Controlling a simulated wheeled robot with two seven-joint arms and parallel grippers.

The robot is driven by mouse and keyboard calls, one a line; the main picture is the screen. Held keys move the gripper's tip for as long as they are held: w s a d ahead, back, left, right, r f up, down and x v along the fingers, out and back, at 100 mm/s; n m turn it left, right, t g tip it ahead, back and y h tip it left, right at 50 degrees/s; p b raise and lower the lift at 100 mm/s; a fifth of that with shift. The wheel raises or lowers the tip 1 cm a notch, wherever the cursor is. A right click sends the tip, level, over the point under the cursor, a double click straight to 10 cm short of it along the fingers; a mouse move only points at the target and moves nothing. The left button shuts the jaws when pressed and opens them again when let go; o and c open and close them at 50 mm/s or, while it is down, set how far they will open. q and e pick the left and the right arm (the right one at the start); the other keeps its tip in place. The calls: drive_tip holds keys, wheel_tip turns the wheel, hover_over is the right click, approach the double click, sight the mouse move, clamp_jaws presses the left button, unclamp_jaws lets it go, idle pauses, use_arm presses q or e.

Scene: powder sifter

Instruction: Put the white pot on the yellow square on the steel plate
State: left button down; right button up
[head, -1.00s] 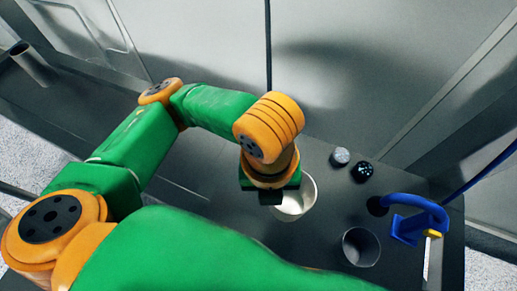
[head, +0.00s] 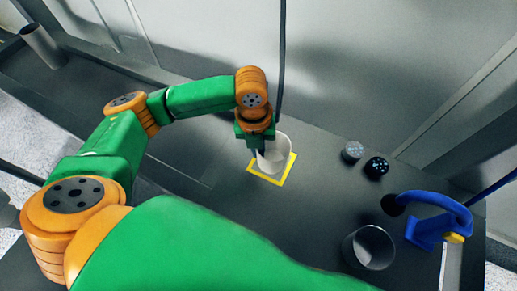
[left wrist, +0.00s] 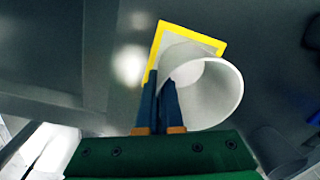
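The white pot (head: 276,152) is over the yellow square (head: 284,178), whose outline shows around the pot's lower part. My left gripper (head: 258,152) is at the pot's left side. In the left wrist view, the blue fingers of my left gripper (left wrist: 160,105) are close together on the near-left wall of the pot (left wrist: 215,95), pinching its rim. The yellow square (left wrist: 190,33) shows beyond the pot there, with its near part hidden. I cannot tell if the pot's base touches the steel plate (head: 225,155). My right gripper is out of view.
A clear or grey cup (head: 368,248) stands at the front right. Two small round knobs, one grey (head: 352,151) and one black (head: 376,167), are right of the pot. A blue handled device (head: 432,222) is at the right. A grey tube (head: 42,46) stands far left.

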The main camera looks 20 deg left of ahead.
use_arm(q)
drive_tip(key=c, duration=1.1)
unclamp_jaws()
drive_tip(key=shift+f, duration=0.1)
drive_tip(key=r+p, duration=0.1)
drive_tip(key=r, duration=0.7)
drive_tip(key=r+p, duration=0.1)
drive_tip(key=r, duration=0.3)
drive_tip(key=shift+s+a+r+p, duration=0.15)
drive_tip(key=shift+a+p, duration=0.15)
